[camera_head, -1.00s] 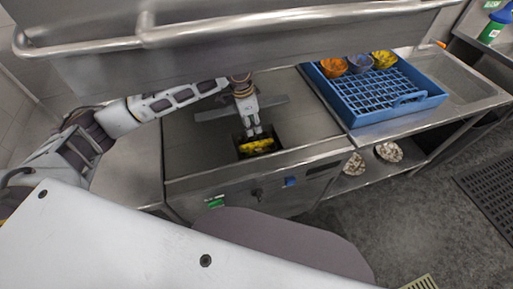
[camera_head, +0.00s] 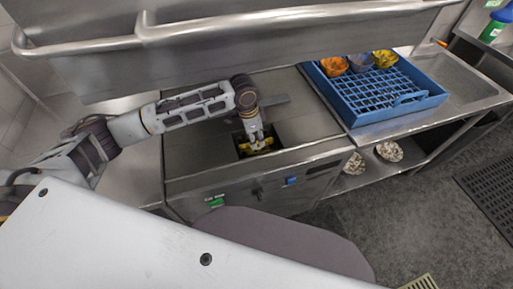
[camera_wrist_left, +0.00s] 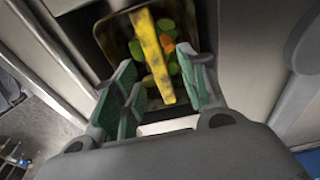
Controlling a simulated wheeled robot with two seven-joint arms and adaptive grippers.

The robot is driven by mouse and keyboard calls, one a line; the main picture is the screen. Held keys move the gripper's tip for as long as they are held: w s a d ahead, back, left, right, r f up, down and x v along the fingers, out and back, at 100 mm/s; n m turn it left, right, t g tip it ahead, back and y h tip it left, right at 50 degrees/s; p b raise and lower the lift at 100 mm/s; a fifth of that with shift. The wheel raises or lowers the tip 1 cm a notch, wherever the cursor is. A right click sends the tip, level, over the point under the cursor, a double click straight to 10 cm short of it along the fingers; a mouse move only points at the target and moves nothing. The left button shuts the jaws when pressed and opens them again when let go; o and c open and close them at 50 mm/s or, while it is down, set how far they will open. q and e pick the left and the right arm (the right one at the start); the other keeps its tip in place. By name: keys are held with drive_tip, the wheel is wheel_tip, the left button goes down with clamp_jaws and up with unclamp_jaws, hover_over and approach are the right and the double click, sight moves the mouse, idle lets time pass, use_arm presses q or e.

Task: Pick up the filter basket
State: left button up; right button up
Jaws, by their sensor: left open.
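The filter basket (camera_wrist_left: 116,36) sits in a square opening in the steel counter, with a yellow bar (camera_wrist_left: 150,50) across its top. Green and orange scraps show inside it in the left wrist view. In the head view the basket (camera_head: 243,151) is partly hidden by my left gripper (camera_head: 258,142), which points down at it from above. In the left wrist view the gripper (camera_wrist_left: 158,68) is open, with green-padded fingers on either side of the yellow bar. I cannot tell whether they touch it. My right gripper is not in view.
A blue dish rack (camera_head: 375,93) with orange, grey-blue and yellow bowls stands on the counter at right. A steel hood (camera_head: 240,50) with a rail (camera_head: 290,20) hangs over the counter's back. White items (camera_head: 388,151) lie on the shelf below. Bare counter (camera_head: 205,155) lies left of the opening.

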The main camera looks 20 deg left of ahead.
use_arm(q)
drive_tip(key=shift+f, duration=0.1)
drive_tip(key=shift+w+d+f, duration=0.1)
drive_tip(key=shift+d+f, duration=0.05)
drive_tip(key=shift+f, duration=1.1)
drive_tip(key=shift+d+f, duration=0.1)
drive_tip(key=shift+f, duration=1.1)
drive_tip(key=shift+c, duration=0.4)
clamp_jaws()
